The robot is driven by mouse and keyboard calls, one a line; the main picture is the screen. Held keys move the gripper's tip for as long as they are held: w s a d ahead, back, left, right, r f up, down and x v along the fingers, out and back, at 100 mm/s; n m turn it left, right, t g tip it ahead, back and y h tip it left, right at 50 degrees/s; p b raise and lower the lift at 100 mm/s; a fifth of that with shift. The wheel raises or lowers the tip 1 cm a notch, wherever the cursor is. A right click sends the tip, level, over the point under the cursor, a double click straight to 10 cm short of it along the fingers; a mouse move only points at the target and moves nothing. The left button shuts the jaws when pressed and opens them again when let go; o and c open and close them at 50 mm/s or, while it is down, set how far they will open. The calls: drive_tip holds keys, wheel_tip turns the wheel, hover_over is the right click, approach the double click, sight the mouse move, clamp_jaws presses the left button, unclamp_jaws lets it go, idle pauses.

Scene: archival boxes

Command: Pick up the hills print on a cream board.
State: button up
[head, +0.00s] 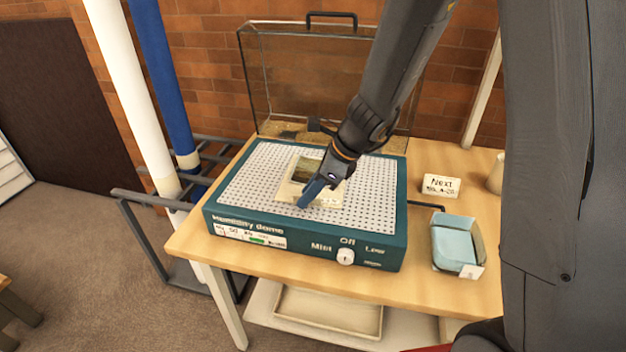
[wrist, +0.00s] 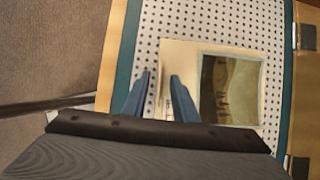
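The hills print on a cream board (head: 330,195) lies flat on the white perforated bed of the teal humidity dome base (head: 300,236). In the wrist view its dark picture and cream border (wrist: 188,52) show right of centre. The gap looks empty; I cannot tell how high the tips are above the board.
The clear dome lid (head: 310,75) stands open behind the base. A blue-lined tray (head: 456,247) and a "Next" sign (head: 441,186) are on the table (head: 480,290) at right. White and blue rolls (head: 165,80) stand at left by a grey rack.

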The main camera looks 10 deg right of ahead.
clamp_jaws()
drive_tip(key=shift+r, duration=0.15)
